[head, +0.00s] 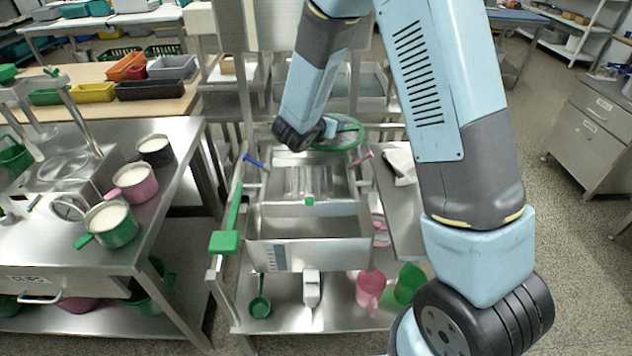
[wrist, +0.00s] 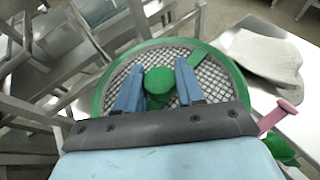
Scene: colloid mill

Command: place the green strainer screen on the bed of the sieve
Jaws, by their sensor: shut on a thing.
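The green strainer screen (head: 357,138) is a round mesh disc with a green rim, in the upper middle of the head view. In the wrist view its mesh (wrist: 215,78) fills the area beyond my fingers. My gripper (wrist: 159,85) has its two blue fingers on either side of the screen's green central knob (wrist: 159,79) and is shut on it. In the head view my gripper (head: 329,128) is partly hidden by my wrist. The screen is above the rear of the steel sieve (head: 335,172); its exact height over the bed is unclear.
A blue handle (head: 254,160) and a pink handle (head: 363,156) stick out at the sieve's sides. A steel trough (head: 310,252) stands in front. A side shelf with a white cloth (head: 401,165) is at right; a bench with filled cups (head: 108,224) is at left.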

